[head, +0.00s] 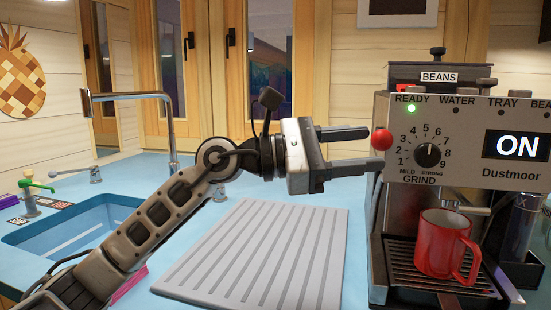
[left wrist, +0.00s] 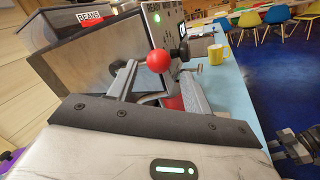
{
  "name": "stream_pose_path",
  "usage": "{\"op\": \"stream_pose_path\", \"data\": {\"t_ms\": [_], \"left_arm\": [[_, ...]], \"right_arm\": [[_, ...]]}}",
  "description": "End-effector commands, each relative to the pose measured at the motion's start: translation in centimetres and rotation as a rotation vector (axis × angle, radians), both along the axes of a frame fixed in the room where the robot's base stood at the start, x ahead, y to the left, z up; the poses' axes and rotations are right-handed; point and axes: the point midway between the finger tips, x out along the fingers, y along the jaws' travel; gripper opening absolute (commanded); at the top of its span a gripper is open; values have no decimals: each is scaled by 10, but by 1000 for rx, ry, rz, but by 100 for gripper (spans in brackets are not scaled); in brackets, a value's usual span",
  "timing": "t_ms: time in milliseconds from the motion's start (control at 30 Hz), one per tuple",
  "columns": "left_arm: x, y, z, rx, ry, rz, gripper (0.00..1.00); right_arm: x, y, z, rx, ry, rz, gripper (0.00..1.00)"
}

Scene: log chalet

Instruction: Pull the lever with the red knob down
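The lever's red knob (head: 382,139) sticks out at the left side of the coffee machine (head: 460,140), near the top of its front panel. My left gripper (head: 373,147) is open, its two fingers pointing right at the knob, one higher and one lower. In the left wrist view the red knob (left wrist: 159,61) shows between the tips of the spread fingers of my left gripper (left wrist: 157,75). I cannot tell whether a finger touches it. The lever's arm behind the knob is mostly hidden. The display reads ON and the READY light is green.
A red mug (head: 441,243) stands on the machine's drip tray (head: 425,278). A ribbed grey draining board (head: 255,255) lies below my left arm, beside the sink (head: 75,235) and tap (head: 165,120). In the left wrist view a yellow mug (left wrist: 218,54) stands farther along the counter.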

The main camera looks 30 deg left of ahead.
Motion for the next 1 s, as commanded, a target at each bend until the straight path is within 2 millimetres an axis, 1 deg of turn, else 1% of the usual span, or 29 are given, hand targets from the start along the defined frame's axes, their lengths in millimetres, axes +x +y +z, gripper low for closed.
{"op": "stream_pose_path", "data": {"t_ms": [33, 100, 300, 500, 600, 700, 833, 1000], "left_arm": [[-4, 10, -5, 4, 1, 5, 50], [-11, 24, -8, 4, 2, 7, 50], [-34, 68, -14, 5, 5, 10, 50], [-54, 104, -17, 5, 6, 10, 50], [-61, 117, -17, 4, 6, 8, 50], [-65, 124, -16, 4, 6, 7, 50], [-68, 128, -15, 5, 5, 6, 50], [-68, 129, -14, 4, 5, 5, 50]], "right_arm": [[0, 0, -5, -2, -2, 0, 31], [1, 0, -8, -3, -6, 0, 31], [3, 0, -11, -3, -35, 3, 31], [2, 1, -17, -6, -48, 9, 31], [0, 1, -20, -6, -44, 13, 31], [-2, 2, -24, -7, -37, 18, 31], [-3, 3, -26, -8, -28, 23, 31], [-2, 4, -26, -9, -27, 24, 31]]}}
